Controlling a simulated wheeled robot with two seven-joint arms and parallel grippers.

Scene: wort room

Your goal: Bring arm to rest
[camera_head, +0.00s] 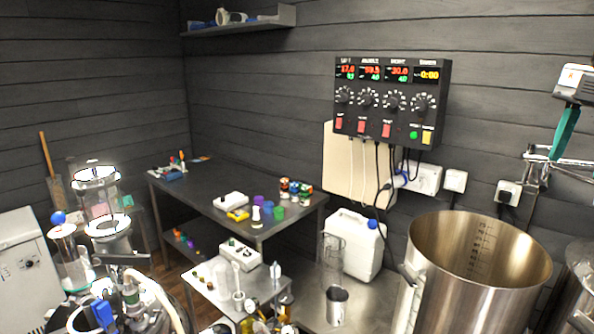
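Neither of my grippers shows in the head view, and I cannot make out either arm. What they hold, if anything, cannot be seen. The task names no other object.
A large open steel kettle (440,290) stands at the right, near a white jug (352,245) and steel cup (337,305). A dark table (180,195) and a lower cart (265,285) bear small items. Glass apparatus (100,205) crowds the left. A control box (390,102) hangs on the wall.

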